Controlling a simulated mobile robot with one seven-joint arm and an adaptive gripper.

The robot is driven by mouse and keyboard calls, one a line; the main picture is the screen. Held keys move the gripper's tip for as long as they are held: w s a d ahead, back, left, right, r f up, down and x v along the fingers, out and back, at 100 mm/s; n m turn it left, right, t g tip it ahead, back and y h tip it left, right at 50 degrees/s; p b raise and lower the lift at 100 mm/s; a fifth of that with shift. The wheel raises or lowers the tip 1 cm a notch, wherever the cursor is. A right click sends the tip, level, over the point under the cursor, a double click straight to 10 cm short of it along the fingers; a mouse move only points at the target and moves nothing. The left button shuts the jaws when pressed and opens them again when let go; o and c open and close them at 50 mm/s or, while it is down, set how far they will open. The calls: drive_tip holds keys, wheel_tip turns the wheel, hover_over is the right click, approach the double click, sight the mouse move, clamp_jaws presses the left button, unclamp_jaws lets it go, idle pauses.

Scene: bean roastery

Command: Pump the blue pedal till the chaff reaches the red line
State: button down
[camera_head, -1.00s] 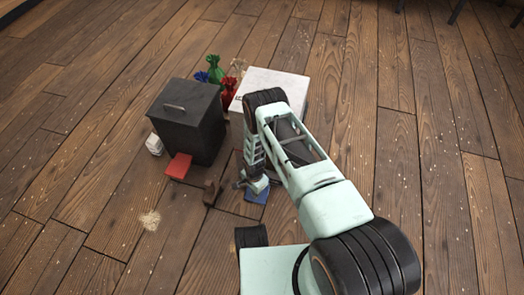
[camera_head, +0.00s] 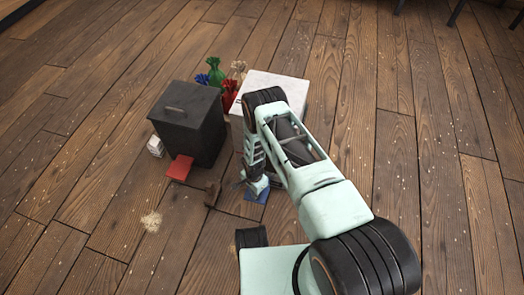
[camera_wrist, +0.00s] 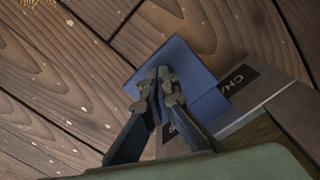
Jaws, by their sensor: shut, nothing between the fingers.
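The blue pedal (camera_wrist: 190,60) lies low at the front of the white-topped box (camera_wrist: 268,95), and part of it shows in the head view (camera_head: 257,195). My gripper (camera_wrist: 158,80) is shut and empty. Its fingertips are over the blue pedal in the wrist view; I cannot tell whether they touch it. In the head view my gripper (camera_head: 257,183) is just above the pedal, partly covered by my arm. A dark label with partly hidden letters "CHA" (camera_wrist: 238,80) is on the box next to the pedal. The chaff level and the red line are not visible.
A dark bin (camera_head: 188,120) with a red pedal (camera_head: 180,168) stands to the left of the white-topped box. A small white object (camera_head: 155,146) is left of the bin. Chaff (camera_head: 151,221) lies on the floor. Open floor lies left and right.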

drive_tip(key=shift+w+r+p, duration=0.1)
drive_tip(key=shift+r+p, duration=1.9)
drive_tip(key=shift+r, duration=1.35)
drive_tip(key=shift+r, duration=0.1)
